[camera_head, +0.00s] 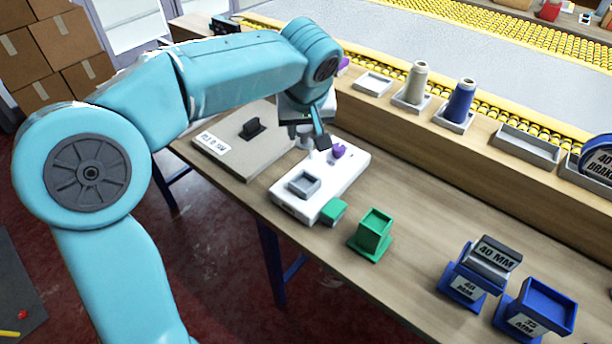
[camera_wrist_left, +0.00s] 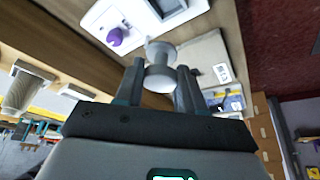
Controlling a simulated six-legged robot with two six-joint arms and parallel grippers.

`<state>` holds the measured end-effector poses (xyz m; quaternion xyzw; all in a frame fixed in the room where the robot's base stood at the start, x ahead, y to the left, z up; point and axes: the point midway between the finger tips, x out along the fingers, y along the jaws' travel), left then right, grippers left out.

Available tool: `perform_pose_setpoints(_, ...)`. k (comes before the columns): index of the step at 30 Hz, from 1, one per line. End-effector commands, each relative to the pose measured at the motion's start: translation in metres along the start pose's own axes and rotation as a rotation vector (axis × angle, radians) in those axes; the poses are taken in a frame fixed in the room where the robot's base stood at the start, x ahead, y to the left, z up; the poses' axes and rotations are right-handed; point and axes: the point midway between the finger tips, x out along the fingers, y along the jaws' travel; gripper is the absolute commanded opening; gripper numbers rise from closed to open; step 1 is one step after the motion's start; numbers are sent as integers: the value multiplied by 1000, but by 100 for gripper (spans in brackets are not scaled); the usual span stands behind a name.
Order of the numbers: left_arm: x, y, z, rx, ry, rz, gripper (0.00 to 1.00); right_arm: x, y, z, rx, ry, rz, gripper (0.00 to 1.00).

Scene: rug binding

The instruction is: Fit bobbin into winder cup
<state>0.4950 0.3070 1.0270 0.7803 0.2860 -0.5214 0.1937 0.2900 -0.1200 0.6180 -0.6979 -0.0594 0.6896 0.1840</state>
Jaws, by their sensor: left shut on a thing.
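My left gripper (camera_head: 310,142) is shut on a pale grey flanged bobbin, which shows between the two fingers in the left wrist view (camera_wrist_left: 160,76). In the head view the bobbin (camera_head: 304,137) is partly hidden by the gripper. It is over the back end of the white winder box (camera_head: 330,193) or just beyond it; I cannot tell its height. The box carries a square grey cup (camera_head: 304,183), nearer the front than the gripper, and a purple knob (camera_head: 339,150). The knob also shows in the left wrist view (camera_wrist_left: 115,37). My right gripper is not in view.
A beige slab (camera_head: 225,163) with a black handle lies left of the winder. A green block (camera_head: 333,211) touches or adjoins the box's front right. A green holder (camera_head: 374,234) and blue holders (camera_head: 536,308) stand rightward. Thread cones (camera_head: 416,82) line the raised back ledge.

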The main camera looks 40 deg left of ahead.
Motion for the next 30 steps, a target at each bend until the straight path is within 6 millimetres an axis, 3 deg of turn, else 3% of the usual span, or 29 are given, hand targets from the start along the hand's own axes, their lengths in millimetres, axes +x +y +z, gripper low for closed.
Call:
perform_pose_setpoints(1,17,-1,7,2,-3,-5,9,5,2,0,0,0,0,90)
perform_pose_setpoints(6,52,1,22,2,-1,-2,9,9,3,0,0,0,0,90)
perform_pose_setpoints(18,100,2,43,2,-1,-2,9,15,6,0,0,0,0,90)
perform_pose_setpoints(30,107,3,46,1,1,1,9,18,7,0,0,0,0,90)
